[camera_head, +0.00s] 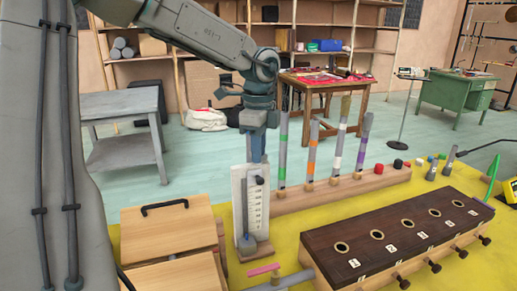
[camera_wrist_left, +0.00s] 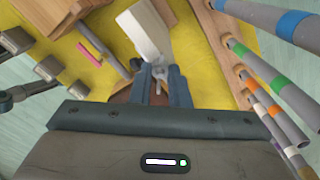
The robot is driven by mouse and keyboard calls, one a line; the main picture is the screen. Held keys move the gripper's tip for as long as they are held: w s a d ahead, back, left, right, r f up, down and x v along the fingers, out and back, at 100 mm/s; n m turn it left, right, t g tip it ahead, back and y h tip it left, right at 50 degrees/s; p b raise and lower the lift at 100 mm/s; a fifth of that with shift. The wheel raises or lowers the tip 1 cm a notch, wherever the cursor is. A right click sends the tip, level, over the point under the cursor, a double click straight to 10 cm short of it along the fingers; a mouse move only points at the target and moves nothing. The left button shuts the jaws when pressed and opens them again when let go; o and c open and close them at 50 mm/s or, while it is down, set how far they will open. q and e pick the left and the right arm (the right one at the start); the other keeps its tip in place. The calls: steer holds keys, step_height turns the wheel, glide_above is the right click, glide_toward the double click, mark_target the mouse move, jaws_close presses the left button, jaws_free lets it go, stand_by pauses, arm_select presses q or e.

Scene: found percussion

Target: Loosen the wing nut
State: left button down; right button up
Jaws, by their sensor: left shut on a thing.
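My left gripper (camera_head: 257,157) points down at the top of an upright white scale board (camera_head: 238,205) with dark markings. The left wrist view shows the two fingers (camera_wrist_left: 160,88) shut on a small silver wing nut (camera_wrist_left: 159,72), beside the pale board (camera_wrist_left: 146,30). In the head view the wing nut is hidden behind the fingers. A dark grey rod (camera_head: 244,210) runs down the front of the board to a grey block at its foot. My right gripper is not in view.
Several banded tubes (camera_head: 311,150) stand in a wooden rack (camera_head: 330,190) just right of the gripper. A dark-topped box with round holes (camera_head: 400,233) lies front right, and a wooden box (camera_head: 165,229) front left. Bare yellow tabletop (camera_head: 300,224) shows between them.

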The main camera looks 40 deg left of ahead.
arm_select(q)
steer(key=n, duration=0.4)
stand_by(0.3)
steer(key=c, duration=1.3)
jaws_free()
step_height(320, 180, up, 11)
steer(key=p, duration=1.1)
steer(key=shift+f, duration=0.1)
